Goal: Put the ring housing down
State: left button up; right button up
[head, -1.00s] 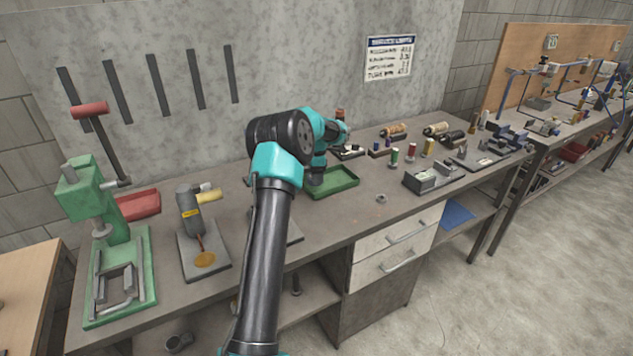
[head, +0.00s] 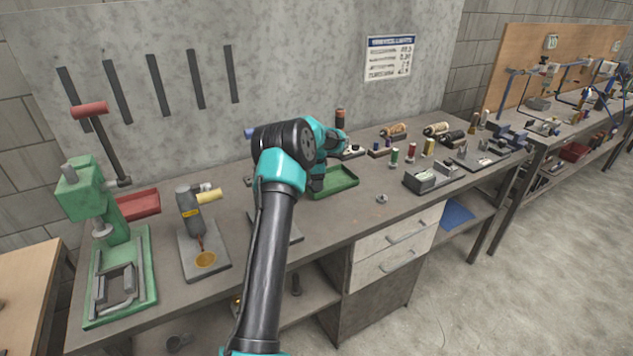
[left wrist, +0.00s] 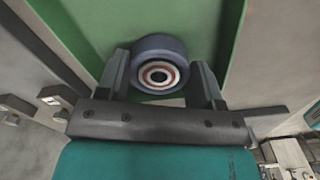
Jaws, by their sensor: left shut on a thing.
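The ring housing (left wrist: 158,48) is a short dark blue-grey cylinder with pale, red and dark rings around its centre, seen end-on in the left wrist view. My left gripper (left wrist: 161,66) is shut on it, one finger on each side. The green tray (left wrist: 217,35) lies behind the housing in that view. In the head view the tray (head: 344,178) is on the bench, just right of my left wrist. My own arm hides the fingers and the housing there. I cannot tell whether the housing touches the tray floor. My right gripper is not in view.
A green press (head: 108,240) and a grey tool on a plate (head: 193,215) stand at the left of the bench. A small grey part (head: 381,198) lies right of the tray. Several small cylinders and a grey fixture (head: 430,178) are further right.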

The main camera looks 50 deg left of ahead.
pick_arm(q)
jog(key=o, duration=1.2)
jog(key=shift+f, duration=0.1)
notch_tip(320, 180, up, 12)
jog(key=shift+r, duration=0.15)
dwell(0.4)
